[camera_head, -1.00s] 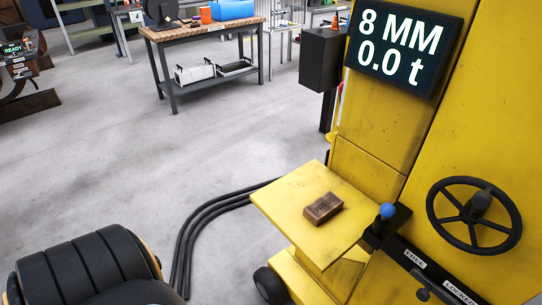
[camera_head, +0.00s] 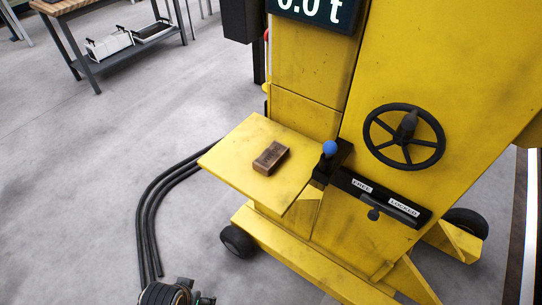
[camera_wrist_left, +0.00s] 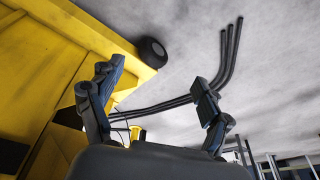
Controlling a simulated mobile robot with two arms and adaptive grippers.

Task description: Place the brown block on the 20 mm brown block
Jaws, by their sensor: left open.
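One brown block (camera_head: 271,157) lies flat on the yellow shelf (camera_head: 236,158) of the lifting machine in the head view. I cannot read its marking or tell which of the task's blocks it is. No second brown block shows. My left gripper (camera_wrist_left: 155,75) is open and empty in the left wrist view, with its two dark fingers spread apart. In the head view only part of my left arm's end shows at the bottom edge, below and left of the shelf and apart from the block. My right gripper is not in view.
A blue-knobbed lever (camera_head: 329,150) stands right beside the shelf. A black handwheel (camera_head: 404,137) and a FREE/LOCKED slot (camera_head: 380,200) are on the yellow machine. Black cables (camera_head: 150,210) run along the floor. A workbench (camera_head: 85,35) stands at the back left.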

